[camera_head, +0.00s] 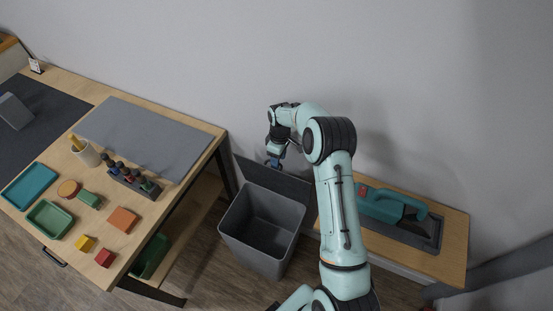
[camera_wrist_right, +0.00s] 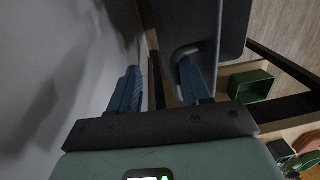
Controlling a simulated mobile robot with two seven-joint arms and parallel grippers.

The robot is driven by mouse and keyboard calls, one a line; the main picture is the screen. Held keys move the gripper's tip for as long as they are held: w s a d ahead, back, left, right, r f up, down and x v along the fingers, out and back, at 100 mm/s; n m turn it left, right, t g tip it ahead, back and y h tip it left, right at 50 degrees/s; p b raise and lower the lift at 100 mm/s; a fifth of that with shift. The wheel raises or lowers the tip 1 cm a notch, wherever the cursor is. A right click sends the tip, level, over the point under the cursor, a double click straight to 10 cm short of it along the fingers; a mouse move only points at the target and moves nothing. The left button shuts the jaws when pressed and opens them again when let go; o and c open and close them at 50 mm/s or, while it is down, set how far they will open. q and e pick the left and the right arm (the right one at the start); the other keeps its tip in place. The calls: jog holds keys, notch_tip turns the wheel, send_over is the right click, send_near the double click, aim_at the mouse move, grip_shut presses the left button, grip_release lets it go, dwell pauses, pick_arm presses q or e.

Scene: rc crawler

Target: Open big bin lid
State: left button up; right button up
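The big grey bin (camera_head: 234,243) stands on the floor between the workbench and a low wooden bench, its inside visible from above. Its dark lid (camera_head: 292,185) is raised and leans back at the rear of the bin, near the wall. My right gripper (camera_head: 274,161) is over the lid's upper edge. In the right wrist view, my right gripper's blue fingers (camera_wrist_right: 158,88) stand apart. One finger overlaps a dark grey rounded part, apparently of the lid (camera_wrist_right: 215,25); whether it touches is unclear. My left gripper is not in view.
The workbench (camera_head: 150,222) at left holds a grey mat, trays, coloured blocks and a tool rack. The low bench (camera_head: 455,240) at right carries a teal tool (camera_head: 382,206). The wall (camera_head: 420,90) is close behind the bin.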

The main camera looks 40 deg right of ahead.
jog(key=shift+d+r, duration=0.1)
jog(key=shift+r, duration=0.1)
jog(key=shift+r, duration=0.1)
notch_tip(320, 180, up, 13)
jog(key=shift+w+d+p, duration=0.2)
jog(key=shift+d+p, duration=0.05)
jog(key=shift+p, duration=0.1)
jog(key=shift+a, duration=0.1)
dwell(0.7)
